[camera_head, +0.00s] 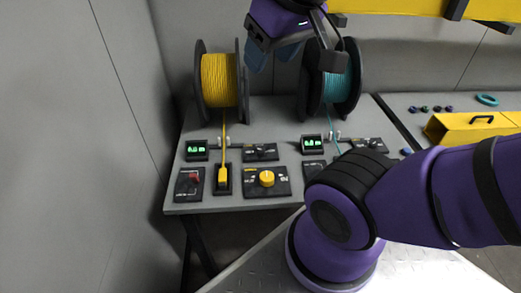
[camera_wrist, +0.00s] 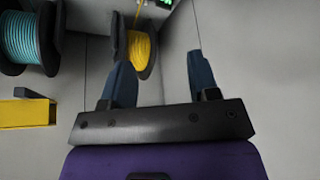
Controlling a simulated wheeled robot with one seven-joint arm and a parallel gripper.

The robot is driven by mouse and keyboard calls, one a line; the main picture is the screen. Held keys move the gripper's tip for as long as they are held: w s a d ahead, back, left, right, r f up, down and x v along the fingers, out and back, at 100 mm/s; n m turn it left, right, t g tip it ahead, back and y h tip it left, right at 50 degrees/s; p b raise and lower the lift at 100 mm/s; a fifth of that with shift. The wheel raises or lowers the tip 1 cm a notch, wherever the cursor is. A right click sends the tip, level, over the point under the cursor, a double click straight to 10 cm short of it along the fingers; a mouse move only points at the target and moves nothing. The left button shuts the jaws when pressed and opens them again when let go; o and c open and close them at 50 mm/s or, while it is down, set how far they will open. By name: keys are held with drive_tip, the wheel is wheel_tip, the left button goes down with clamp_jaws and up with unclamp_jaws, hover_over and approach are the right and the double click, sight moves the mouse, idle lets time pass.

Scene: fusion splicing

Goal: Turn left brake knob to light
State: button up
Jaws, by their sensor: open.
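On the left half of the grey bench, a yellow round knob (camera_head: 267,178) sits on a black panel with white marks on both sides. A smaller black panel with a dark knob (camera_head: 261,151) lies behind it. The lettering is too small to read, so I cannot tell which is the brake knob. My gripper (camera_head: 273,60) is up high between the two spools, well above and behind the panels, touching neither. In the wrist view my gripper (camera_wrist: 160,60) has two dark blue fingers spread apart with nothing between them.
A yellow spool (camera_head: 219,80) and a teal spool (camera_head: 338,85) stand at the bench's back. A yellow lever (camera_head: 222,177) and a red switch (camera_head: 193,180) are left of the yellow knob. My purple arm covers part of the right-hand panels. A yellow case (camera_head: 475,128) sits at right.

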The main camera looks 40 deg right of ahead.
drive_tip(key=w+d+f+n+h, duration=0.1)
drive_tip(key=w, duration=0.2)
drive_tip(key=w+d+f+n+g+h, duration=0.1)
drive_tip(key=w+d, duration=0.1)
drive_tip(key=w, duration=0.1)
drive_tip(key=w+d+f+n+g, duration=0.1)
drive_tip(key=w+f+n, duration=0.1)
drive_tip(key=w, duration=0.1)
drive_tip(key=shift+w+d+f+h, duration=0.1)
drive_tip(key=shift+d+h, duration=0.25)
drive_tip(key=shift+h, duration=0.05)
drive_tip(key=n+g+y, duration=0.3)
drive_tip(key=n, duration=1.3)
hover_over(261, 149)
wheel_tip(261, 149, down, 35)
wheel_tip(261, 149, down, 10)
drive_tip(key=shift+a, duration=0.1)
drive_tip(key=shift+c, duration=0.3)
drive_tip(key=c, duration=0.8)
drive_tip(key=shift+c, duration=0.2)
